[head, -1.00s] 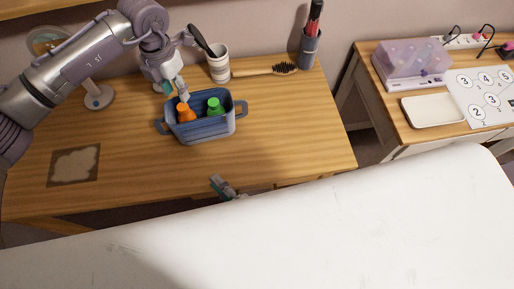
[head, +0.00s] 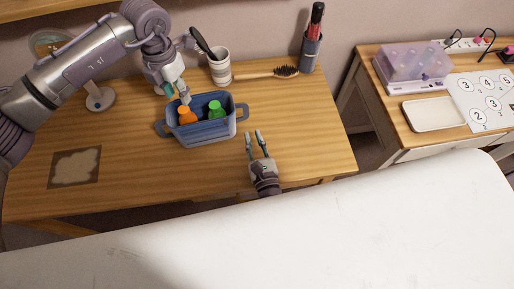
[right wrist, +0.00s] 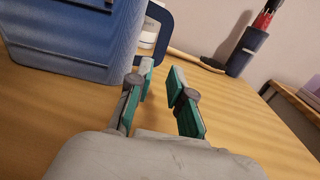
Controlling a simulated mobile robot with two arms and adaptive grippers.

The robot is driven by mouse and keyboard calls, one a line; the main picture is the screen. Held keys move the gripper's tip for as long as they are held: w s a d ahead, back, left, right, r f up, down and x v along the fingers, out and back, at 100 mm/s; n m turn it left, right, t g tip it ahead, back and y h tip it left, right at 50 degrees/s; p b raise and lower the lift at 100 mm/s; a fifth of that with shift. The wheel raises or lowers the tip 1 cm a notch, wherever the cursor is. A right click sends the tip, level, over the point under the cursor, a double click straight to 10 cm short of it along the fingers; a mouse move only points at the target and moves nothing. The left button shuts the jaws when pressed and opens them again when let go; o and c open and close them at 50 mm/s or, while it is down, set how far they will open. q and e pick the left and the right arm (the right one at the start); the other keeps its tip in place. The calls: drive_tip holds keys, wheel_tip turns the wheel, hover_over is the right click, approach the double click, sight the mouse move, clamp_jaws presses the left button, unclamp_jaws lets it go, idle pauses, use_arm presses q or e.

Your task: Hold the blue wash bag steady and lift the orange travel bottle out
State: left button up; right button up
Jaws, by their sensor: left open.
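The blue wash bag (head: 207,133) stands upright on the wooden table, with a loop handle at each end. The orange travel bottle (head: 187,116) stands in its left part, its top above the rim and its lower part hidden. A green bottle (head: 216,110) stands beside it. My left gripper (head: 184,98) is open just above and behind the orange bottle; I cannot tell whether it touches. My right gripper (head: 254,133) is open and empty over the table, to the right of the bag. In the right wrist view, the bag (right wrist: 70,38) is left of its fingers (right wrist: 160,80).
A striped cup (head: 220,70) with a dark-handled item stands behind the bag. A hairbrush (head: 272,73) and dark holder (head: 310,52) are at the back right. A patterned mat (head: 75,168) lies front left. The table's right part is clear.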

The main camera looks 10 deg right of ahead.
sight(246, 114)
drive_tip(key=w, duration=0.9)
drive_tip(key=shift+w+a, duration=0.15)
clamp_jaws()
